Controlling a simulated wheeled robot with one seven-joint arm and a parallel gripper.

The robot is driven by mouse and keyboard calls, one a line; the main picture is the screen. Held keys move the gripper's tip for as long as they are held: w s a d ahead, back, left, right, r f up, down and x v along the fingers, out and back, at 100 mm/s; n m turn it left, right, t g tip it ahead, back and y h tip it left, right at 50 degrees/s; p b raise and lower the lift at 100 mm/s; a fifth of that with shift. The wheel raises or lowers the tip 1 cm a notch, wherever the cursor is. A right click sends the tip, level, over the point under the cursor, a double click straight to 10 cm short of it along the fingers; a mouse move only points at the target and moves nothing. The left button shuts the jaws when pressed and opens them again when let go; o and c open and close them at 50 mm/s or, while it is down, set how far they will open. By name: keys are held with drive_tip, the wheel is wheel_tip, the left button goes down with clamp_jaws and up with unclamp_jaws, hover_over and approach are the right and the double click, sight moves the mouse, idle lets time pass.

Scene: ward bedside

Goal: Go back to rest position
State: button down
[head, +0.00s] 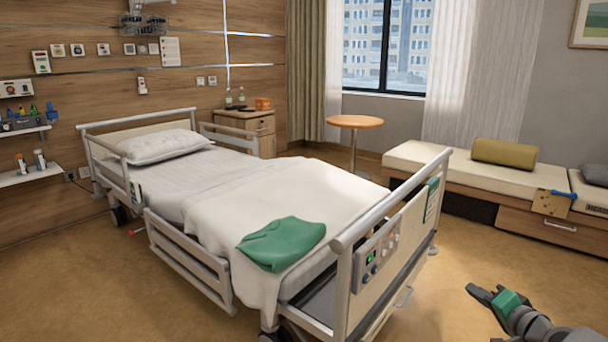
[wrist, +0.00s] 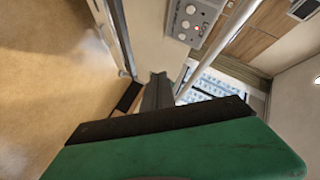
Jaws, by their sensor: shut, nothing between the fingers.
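My gripper (head: 485,294) shows at the lower right of the head view, out over the bare floor to the right of the bed's foot end. Its fingers are dark with a green part behind them. It is shut and empty. In the wrist view, the dark fingers (wrist: 157,95) point away from the green part (wrist: 180,152) towards the bed's footboard and the window. No object is held.
The hospital bed (head: 358,270) stands left of my gripper, with a green cloth (head: 282,243) on its white blanket. A bench (head: 430,163) with an olive bolster (head: 504,152) runs along the right wall. A round table (head: 355,122) stands by the window. The floor (head: 470,255) between bed and bench is clear.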

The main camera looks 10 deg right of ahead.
drive_tip(key=w+a+r+n+g+y+p, duration=0.1)
drive_tip(key=w+a+r+n+g+p, duration=0.1)
drive_tip(key=a+r+p, duration=0.5)
drive_tip(key=w+a+r+n+g+y+p, duration=0.1)
drive_tip(key=a+r+n+g+p, duration=0.2)
drive_tip(key=a, duration=0.5)
drive_tip(key=w+a+r+n+g+y+p, duration=0.1)
drive_tip(key=w+a+r+n+p, duration=0.1)
drive_tip(key=a+r+p, duration=0.4)
drive_tip(key=s+a+r+n+g+h+p, duration=0.1)
drive_tip(key=s+a+r+n+g+p, duration=0.1)
drive_tip(key=s+a+r+p, duration=0.4)
drive_tip(key=s+a+r+n+g+h+p, duration=0.1)
drive_tip(key=s+a+r+n+g+p, duration=0.2)
drive_tip(key=s+a+r+p, duration=0.4)
drive_tip(key=s+a+p, duration=0.3)
drive_tip(key=a+p, duration=0.2)
drive_tip(key=shift+a+r+g+p, duration=0.15)
drive_tip(key=shift+g+p, duration=0.15)
